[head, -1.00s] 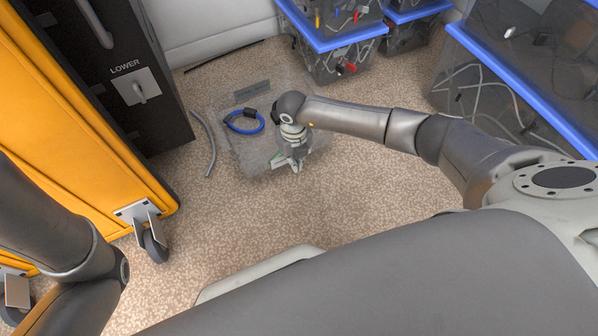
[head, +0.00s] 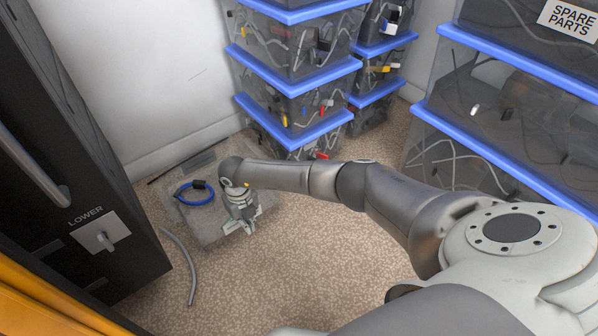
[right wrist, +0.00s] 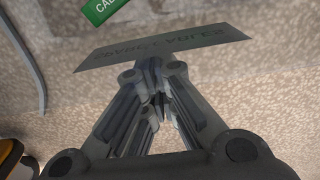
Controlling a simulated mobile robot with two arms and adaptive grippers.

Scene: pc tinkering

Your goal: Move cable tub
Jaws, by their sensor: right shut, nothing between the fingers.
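A clear, see-through cable tub (head: 200,222) sits on the carpet near the dark cabinet in the head view. A coiled blue cable (head: 194,194) shows in it. My right gripper (head: 241,229) is over the tub's near right part, pointing down. In the right wrist view the right gripper (right wrist: 155,70) is shut with nothing between its fingers. A dark label plate (right wrist: 165,50) with reversed lettering lies just beyond the fingertips, and part of a green label (right wrist: 103,8) shows above it. I cannot tell whether the fingers touch the tub. My left gripper is out of view.
Stacked clear bins with blue lids (head: 290,75) stand behind, and a larger bin (head: 460,160) stands at the right. The dark cabinet (head: 75,150) is at the left. A loose grey cable (head: 183,262) lies on the floor. Carpet is clear in front.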

